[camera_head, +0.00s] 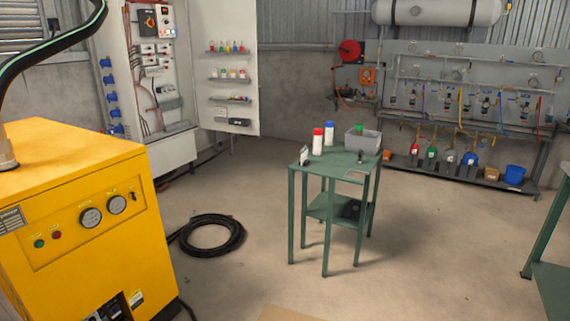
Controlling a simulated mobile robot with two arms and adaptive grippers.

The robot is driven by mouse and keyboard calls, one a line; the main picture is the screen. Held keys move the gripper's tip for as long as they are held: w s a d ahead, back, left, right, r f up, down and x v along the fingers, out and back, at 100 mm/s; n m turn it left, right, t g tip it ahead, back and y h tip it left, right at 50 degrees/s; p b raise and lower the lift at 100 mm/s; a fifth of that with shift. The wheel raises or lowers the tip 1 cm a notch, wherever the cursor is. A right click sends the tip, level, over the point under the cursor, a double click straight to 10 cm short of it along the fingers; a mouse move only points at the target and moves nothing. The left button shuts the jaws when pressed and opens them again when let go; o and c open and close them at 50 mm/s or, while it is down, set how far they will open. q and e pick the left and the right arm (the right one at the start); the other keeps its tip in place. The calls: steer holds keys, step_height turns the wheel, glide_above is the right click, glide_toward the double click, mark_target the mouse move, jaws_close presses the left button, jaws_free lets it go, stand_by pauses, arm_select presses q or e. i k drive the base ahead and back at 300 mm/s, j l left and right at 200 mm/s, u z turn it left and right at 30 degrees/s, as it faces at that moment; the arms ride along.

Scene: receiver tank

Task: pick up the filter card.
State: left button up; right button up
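No object can be told for certain as the filter card. A small upright white piece (304,155) with a dark part stands near the left edge of the green table (334,162); it may be a card, but it is too small to tell. A flat pale-edged patch (356,175) lies near the table's front right edge, also unclear. Neither of my grippers is in view. The table stands some distance away, mid-room.
The table also carries a red-capped bottle (318,143), a blue-capped bottle (329,133) and a grey bin (363,142). A yellow machine (85,215) fills the left. A coiled black hose (211,236) lies on the floor. Floor before the table is mostly clear.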

mark_target(304, 162)
steer(key=i+u, duration=0.2)
steer(key=i, duration=2.25)
